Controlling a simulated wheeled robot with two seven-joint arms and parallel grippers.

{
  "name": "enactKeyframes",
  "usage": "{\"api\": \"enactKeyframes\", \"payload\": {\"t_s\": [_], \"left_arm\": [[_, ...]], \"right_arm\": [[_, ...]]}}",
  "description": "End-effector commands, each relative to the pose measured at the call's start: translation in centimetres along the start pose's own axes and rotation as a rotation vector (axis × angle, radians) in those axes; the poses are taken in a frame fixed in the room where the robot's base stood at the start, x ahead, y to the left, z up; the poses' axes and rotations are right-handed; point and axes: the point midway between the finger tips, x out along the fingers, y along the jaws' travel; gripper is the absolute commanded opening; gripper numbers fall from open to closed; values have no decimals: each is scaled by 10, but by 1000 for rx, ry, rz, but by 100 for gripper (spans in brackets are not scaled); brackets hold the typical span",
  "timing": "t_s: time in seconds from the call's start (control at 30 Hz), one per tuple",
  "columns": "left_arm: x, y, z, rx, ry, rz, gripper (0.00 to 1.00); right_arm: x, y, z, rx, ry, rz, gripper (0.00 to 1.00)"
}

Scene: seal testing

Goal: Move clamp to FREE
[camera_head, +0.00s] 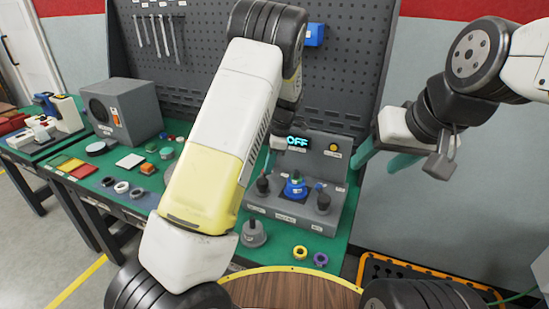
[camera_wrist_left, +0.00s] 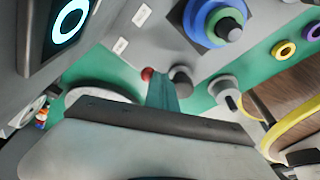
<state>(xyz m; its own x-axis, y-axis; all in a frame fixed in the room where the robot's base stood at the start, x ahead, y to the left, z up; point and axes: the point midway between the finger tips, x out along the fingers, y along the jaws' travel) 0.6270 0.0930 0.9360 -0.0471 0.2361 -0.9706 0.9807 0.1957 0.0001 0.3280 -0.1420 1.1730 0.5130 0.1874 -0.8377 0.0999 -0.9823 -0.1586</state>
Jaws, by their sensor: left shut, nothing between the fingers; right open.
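My right gripper (camera_head: 374,165) is open and empty, right of the tester.
A loose grey weight-like part (camera_head: 253,234), a yellow ring (camera_head: 300,252) and a purple ring (camera_head: 320,259) lie before the tester. A round wooden surface (camera_head: 290,290) is nearer. A grey box (camera_head: 122,112) and small parts stand left; a pegboard (camera_head: 350,70) rises behind.

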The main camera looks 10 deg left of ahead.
Motion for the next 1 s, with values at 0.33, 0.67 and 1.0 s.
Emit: {"api": "enactKeyframes", "payload": {"t_s": [0.33, 0.67, 1.0], "left_arm": [[1, 1, -2, -40, 1, -10, 0], [1, 1, -3, -57, 1, -15, 0], [1, 1, -3, -61, 1, -16, 0]], "right_arm": [[0, 0, 0, 0, 0, 0, 56], [0, 0, 0, 0, 0, 0, 56], [0, 0, 0, 0, 0, 0, 56]]}}
